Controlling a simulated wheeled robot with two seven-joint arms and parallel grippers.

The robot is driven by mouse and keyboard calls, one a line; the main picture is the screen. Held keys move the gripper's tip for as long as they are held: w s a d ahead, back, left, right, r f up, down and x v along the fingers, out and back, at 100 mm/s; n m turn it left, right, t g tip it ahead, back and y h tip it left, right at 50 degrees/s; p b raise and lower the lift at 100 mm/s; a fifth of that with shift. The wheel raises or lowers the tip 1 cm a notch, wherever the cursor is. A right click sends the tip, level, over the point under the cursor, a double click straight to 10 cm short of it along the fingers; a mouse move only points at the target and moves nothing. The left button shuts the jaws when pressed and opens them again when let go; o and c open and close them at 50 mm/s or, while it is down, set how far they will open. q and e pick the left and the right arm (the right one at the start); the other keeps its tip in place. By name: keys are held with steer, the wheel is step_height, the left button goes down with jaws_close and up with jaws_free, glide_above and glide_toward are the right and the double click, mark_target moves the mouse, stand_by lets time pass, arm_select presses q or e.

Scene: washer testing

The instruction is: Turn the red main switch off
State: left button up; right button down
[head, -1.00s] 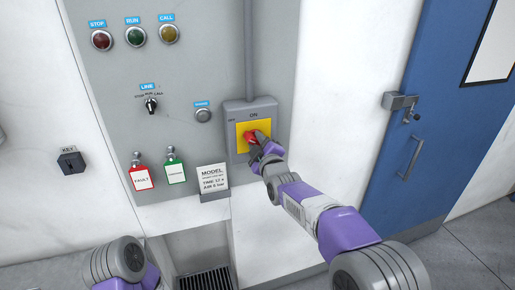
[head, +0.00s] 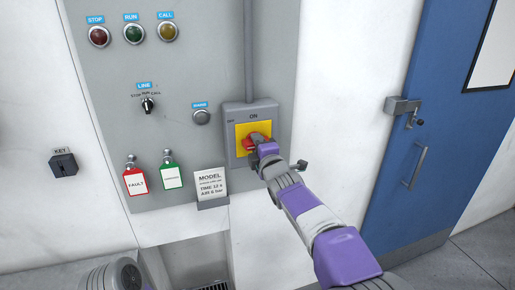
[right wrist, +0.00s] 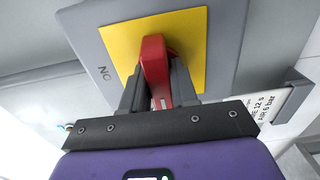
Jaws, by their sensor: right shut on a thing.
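The red main switch (head: 249,141) is a red handle on a yellow plate (head: 240,131) in a grey box. ON is printed above the plate and OFF to its upper left. The handle now lies roughly sideways in the head view. My right gripper (head: 262,149) is shut on it from the front right and hides part of it. In the right wrist view the red handle (right wrist: 155,62) stands between the two fingers of my right gripper (right wrist: 158,85), with the ON lettering to the left. My left gripper is out of view.
The grey panel (head: 185,75) carries lamps, a LINE selector (head: 148,104) and a round button (head: 201,117). A FAULT tag (head: 136,182), a green tag (head: 171,176) and a MODEL card (head: 211,184) are left of and below the switch. A blue door (head: 408,130) stands right.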

stand_by(0.4)
steer(key=c, duration=1)
jaws_free()
steer(key=shift+o, duration=0.2)
steer(key=shift+s, duration=0.1)
steer(key=b+v, duration=0.1)
steer(key=v, duration=0.6)
steer(key=shift+s+b, duration=0.15)
steer(key=shift+b, duration=0.25)
steer(key=shift+d, duration=0.1)
